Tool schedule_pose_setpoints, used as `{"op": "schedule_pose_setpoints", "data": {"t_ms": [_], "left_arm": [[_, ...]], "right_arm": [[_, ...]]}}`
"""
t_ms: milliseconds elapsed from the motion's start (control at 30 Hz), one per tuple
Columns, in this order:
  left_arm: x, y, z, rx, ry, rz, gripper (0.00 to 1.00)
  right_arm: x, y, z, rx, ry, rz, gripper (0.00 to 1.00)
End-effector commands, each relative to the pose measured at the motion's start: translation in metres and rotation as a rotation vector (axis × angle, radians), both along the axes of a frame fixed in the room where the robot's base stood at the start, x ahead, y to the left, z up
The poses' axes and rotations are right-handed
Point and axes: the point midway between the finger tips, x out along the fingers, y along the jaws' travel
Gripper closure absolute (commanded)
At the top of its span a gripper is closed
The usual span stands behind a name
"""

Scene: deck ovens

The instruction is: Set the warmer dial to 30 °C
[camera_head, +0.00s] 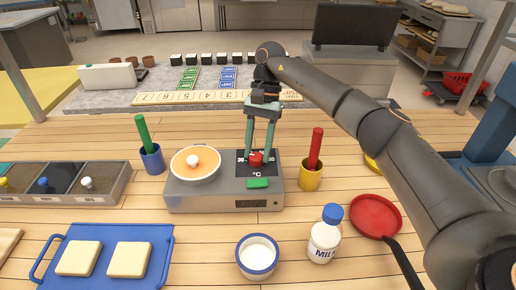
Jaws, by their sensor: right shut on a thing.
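My right gripper (258,152) points down over the panel and is shut on the red dial, one finger at each side. The fingers and dial cover part of the scale, so the setting cannot be read. A green button (257,183) and a small dark display (250,204) are at the front. My left gripper is not in view.
A blue cup (152,161) stands left of the warmer and a yellow cup (311,177) close on its right. In front are a milk bottle (324,240), a white bowl (257,257) and a blue tray (122,279). A red pan (376,215) lies right.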

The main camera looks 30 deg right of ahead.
Motion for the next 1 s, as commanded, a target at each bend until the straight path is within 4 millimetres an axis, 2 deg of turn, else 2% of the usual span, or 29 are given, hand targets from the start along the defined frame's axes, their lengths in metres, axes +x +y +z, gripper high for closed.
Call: {"op": "schedule_pose_setpoints", "data": {"t_ms": [300,333,600,867,1000], "left_arm": [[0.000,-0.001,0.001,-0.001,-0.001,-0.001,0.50],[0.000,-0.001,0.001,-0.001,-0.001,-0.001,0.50],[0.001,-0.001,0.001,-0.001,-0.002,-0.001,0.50],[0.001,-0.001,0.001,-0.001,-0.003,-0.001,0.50],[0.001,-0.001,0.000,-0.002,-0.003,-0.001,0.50]], "right_arm": [[0.000,0.000,0.000,0.001,-0.002,0.005,1.00],[0.000,0.000,0.000,0.001,-0.002,0.005,0.55],[0.000,0.000,0.000,0.001,-0.001,0.003,0.26],[0.001,0.000,0.002,0.001,-0.001,0.002,0.26],[0.005,-0.004,0.015,0.000,-0.003,0.000,0.26]]}}
